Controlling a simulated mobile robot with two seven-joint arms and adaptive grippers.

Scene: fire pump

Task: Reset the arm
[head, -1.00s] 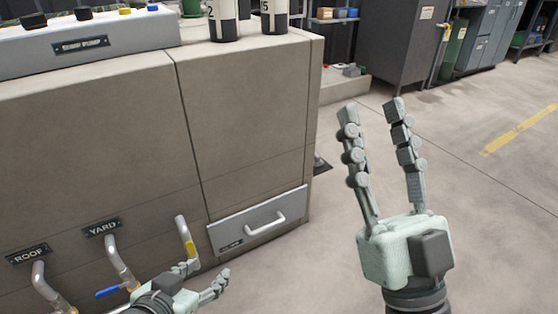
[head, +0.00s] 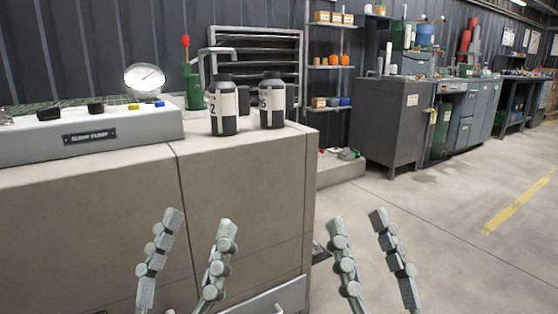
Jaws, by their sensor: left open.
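My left gripper (head: 200,222) stands in front of the beige cabinet (head: 80,215), fingers pointing up. Its two fingers are spread apart with nothing between them. My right gripper (head: 358,220) stands to the right, near the cabinet's right front corner, over the floor in the picture. Its fingers also point up, apart and empty. The two grippers are side by side at about the same height in the head view, with a gap between them. Their palms and wrists are below the picture's edge.
On the cabinet top stand two dark labelled bottles (head: 223,108) (head: 271,103), a control panel with knobs (head: 95,133), a round gauge (head: 145,77) and a green hand pump (head: 194,90). A drawer handle (head: 278,308) shows low down. The floor at right is clear.

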